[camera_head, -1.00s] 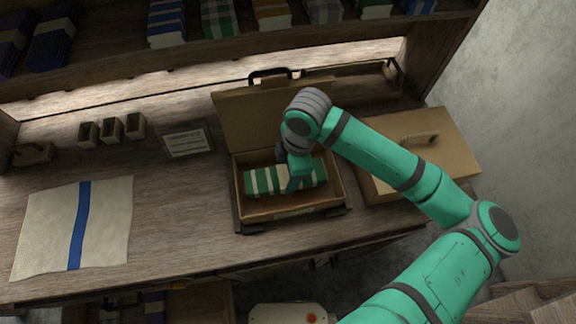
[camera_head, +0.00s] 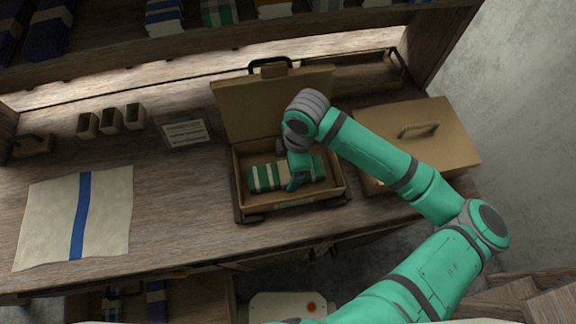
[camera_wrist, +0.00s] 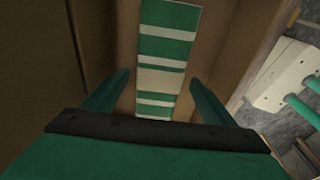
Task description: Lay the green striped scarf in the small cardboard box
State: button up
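The green and white striped scarf (camera_head: 265,178) lies folded inside the small cardboard box (camera_head: 290,203), on its floor, with its length running left to right. The box's lid (camera_head: 245,110) stands open at the back. My gripper (camera_head: 296,181) is low over the scarf's right half and hides part of it. In the wrist view the gripper (camera_wrist: 160,82) is open, with one finger on each side of the scarf (camera_wrist: 165,62) and visible gaps between them. Brown box walls show beside the scarf there.
A larger closed cardboard box (camera_head: 440,140) with a handle stands right of the open box. A cream cloth with a blue stripe (camera_head: 110,220) lies at left. A small label card (camera_head: 184,133) and three little bins (camera_head: 111,121) are behind. A shelf (camera_head: 200,45) runs above.

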notch_tip(320, 180, up, 11)
jog(key=d, duration=0.1)
jog(key=shift+d+f, duration=0.15)
jog(key=shift+d, duration=0.15)
jog(key=shift+w, duration=0.15)
dwell(0.7)
